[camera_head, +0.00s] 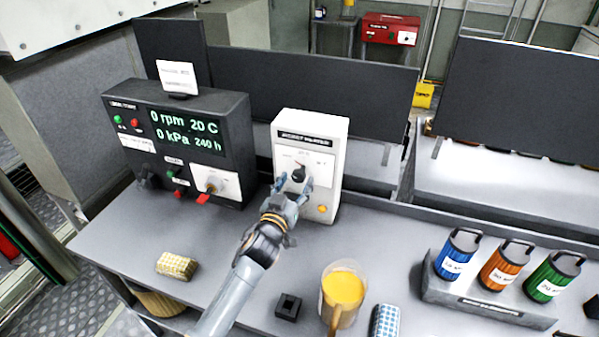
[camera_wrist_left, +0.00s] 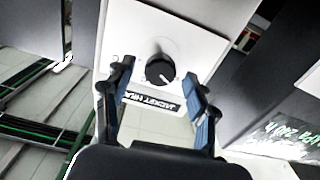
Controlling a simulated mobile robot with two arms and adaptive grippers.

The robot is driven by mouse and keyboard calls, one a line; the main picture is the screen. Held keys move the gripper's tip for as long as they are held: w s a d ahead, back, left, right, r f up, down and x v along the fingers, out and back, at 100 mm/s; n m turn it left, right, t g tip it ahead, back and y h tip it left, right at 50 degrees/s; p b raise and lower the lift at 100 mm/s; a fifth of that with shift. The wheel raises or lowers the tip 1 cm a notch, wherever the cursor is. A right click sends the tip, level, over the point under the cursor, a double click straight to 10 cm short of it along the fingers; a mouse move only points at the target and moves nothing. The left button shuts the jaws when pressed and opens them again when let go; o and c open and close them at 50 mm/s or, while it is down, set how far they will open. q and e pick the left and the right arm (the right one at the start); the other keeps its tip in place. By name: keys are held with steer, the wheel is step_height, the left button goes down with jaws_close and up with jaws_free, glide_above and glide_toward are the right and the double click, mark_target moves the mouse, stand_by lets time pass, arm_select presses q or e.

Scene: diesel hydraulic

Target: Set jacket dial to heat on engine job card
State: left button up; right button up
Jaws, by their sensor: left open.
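The jacket heater box (camera_head: 333,158) is white and stands upright on the bench, with a black dial (camera_head: 299,173) on its front panel. In the left wrist view the black dial (camera_wrist_left: 160,70) has a white pointer mark and sits between and beyond my fingers. My left gripper (camera_head: 293,188) is open in front of the dial, and its fingertips (camera_wrist_left: 160,92) are to either side of it. I cannot tell whether they touch it. A white card (camera_head: 177,77) stands on top of the dark console; its print is too small to read. My right gripper is not in view.
The dark engine console (camera_head: 228,135) with green readouts stands left of the box. A yellow-checked block (camera_head: 177,265), a small black block (camera_head: 288,307), a mug of orange liquid (camera_head: 343,290) and a rack (camera_head: 485,300) of coloured canisters are on the bench.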

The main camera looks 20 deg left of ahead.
mark_target(297, 179)
arm_select(q)
steer(key=shift+w, duration=1.75)
steer(key=c, duration=1.2)
